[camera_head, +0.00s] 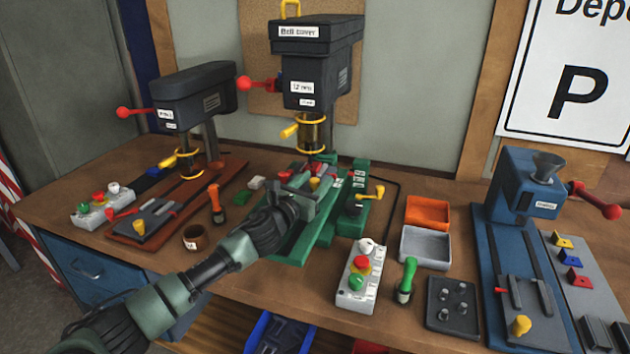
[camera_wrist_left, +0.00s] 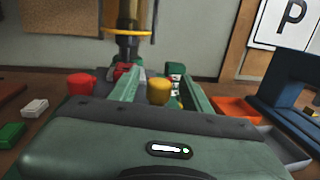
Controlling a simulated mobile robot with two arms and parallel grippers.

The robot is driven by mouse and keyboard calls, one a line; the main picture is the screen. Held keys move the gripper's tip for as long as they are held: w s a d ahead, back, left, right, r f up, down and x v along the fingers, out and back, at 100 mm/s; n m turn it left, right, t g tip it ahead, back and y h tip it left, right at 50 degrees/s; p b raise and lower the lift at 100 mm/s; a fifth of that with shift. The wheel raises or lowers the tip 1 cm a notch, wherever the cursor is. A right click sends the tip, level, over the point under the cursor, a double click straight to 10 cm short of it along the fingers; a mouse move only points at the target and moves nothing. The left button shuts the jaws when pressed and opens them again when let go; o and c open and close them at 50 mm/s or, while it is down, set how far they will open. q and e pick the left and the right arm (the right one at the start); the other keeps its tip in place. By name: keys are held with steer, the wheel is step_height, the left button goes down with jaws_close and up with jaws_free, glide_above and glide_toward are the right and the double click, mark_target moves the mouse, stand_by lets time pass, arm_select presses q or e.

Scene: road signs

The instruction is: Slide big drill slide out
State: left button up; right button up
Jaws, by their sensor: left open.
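The big drill (camera_head: 312,75) is the tall dark machine at the back middle in the head view, with a yellow ring at its spindle. Its green base and slide (camera_head: 318,228) lie below it, with a yellow knob (camera_wrist_left: 159,91) and a red part (camera_wrist_left: 82,84) in the left wrist view. My left gripper (camera_head: 302,190) is open at the slide, and its arm covers part of the base. In the left wrist view the gripper body fills the lower half. The yellow knob shows just beyond it, and I cannot tell if they touch. My right gripper is not in view.
A smaller drill (camera_head: 190,95) on a brown base stands to the left. A button box (camera_head: 358,278), a green-handled tool (camera_head: 407,278), orange tray (camera_head: 427,212) and grey tray (camera_head: 424,247) sit right of the slide. A blue machine (camera_head: 525,187) stands farther right.

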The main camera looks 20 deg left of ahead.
arm_select(q)
steer(key=shift+w, duration=0.1)
jaws_close()
stand_by(1.4)
